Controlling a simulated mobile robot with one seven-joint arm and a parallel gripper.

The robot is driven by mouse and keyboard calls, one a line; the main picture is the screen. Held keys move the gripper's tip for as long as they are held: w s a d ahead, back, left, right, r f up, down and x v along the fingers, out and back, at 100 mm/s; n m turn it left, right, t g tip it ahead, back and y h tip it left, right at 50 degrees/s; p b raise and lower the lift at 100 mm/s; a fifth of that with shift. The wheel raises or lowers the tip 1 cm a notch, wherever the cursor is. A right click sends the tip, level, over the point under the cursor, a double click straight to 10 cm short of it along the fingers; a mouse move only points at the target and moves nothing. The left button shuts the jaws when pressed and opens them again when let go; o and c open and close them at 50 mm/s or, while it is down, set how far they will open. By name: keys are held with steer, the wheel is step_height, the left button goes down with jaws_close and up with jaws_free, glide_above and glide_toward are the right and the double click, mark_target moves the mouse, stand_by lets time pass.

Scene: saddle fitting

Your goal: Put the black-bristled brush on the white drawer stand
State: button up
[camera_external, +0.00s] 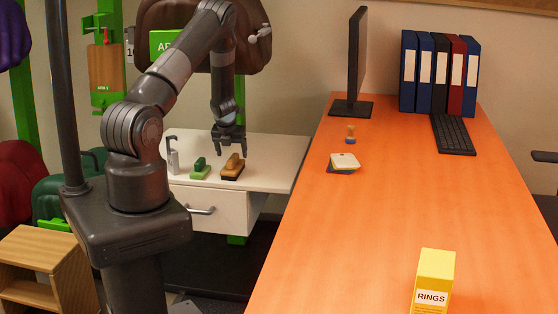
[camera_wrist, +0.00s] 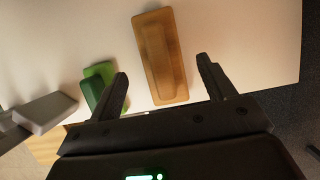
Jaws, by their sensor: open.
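A brush with a brown wooden handle and a black underside (camera_external: 232,168) rests on top of the white drawer stand (camera_external: 275,160). In the wrist view its wooden back (camera_wrist: 161,50) lies lengthwise between my fingers, and the bristles are hidden beneath it. My gripper (camera_external: 229,147) hangs pointing down just above the brush. The wrist view shows my gripper (camera_wrist: 164,72) open, with a finger on each side of the brush's near end and nothing held. The pale stand top (camera_wrist: 240,35) shows around the brush.
A green brush-like item (camera_external: 200,169) lies left of the wooden brush, close to one finger in the wrist view. A grey pump dispenser (camera_external: 172,157) stands at the stand's left. The orange desk (camera_external: 400,220) is at right, with a yellow box (camera_external: 434,280) and a monitor (camera_external: 357,65).

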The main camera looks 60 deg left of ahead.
steer(key=v, duration=0.6)
steer(key=shift+s+d+r, duration=0.1)
steer(key=shift+r, duration=0.1)
